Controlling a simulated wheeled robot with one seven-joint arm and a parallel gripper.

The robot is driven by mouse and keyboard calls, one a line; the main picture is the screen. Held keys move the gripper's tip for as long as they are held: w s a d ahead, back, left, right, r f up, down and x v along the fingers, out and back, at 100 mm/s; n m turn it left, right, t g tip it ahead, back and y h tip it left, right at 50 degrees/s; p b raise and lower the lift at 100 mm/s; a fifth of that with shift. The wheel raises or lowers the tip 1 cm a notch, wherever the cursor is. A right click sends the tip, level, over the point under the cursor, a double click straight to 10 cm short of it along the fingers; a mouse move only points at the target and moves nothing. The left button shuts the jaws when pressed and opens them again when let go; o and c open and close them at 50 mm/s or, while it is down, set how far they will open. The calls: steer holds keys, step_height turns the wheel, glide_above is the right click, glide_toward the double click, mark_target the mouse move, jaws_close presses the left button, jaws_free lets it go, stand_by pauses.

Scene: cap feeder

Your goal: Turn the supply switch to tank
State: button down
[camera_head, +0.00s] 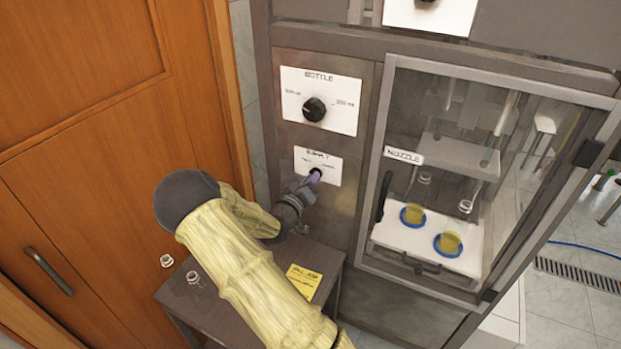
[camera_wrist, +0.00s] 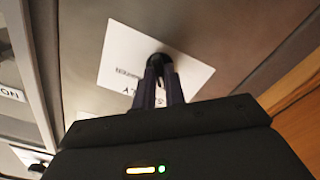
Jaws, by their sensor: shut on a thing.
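The supply switch (camera_head: 316,173) is a small black knob on a white label plate (camera_head: 333,165), low on the left panel of the grey machine. My gripper (camera_head: 311,180) reaches it from the lower left and is shut on the knob. In the wrist view the two fingers of my gripper (camera_wrist: 159,82) close around the black switch (camera_wrist: 160,59) on its white plate (camera_wrist: 125,62). The fingers hide much of the knob, and the small print beside it is too blurred to read, so I cannot tell which way it points.
Above is the bottle knob (camera_head: 314,109) on its own plate. Below my arm, a small grey table (camera_head: 327,262) bears a yellow note (camera_head: 303,281). A wooden door (camera_head: 90,130) stands left.

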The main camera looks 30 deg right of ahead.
steer(key=shift+n, duration=0.6)
steer(key=c, duration=1.5)
jaws_free()
steer(key=shift+o, duration=0.2)
steer(key=b+v, duration=0.2)
steer(key=v, duration=1.5)
steer(key=shift+s+a+f, duration=0.1)
steer(key=shift+a, duration=0.05)
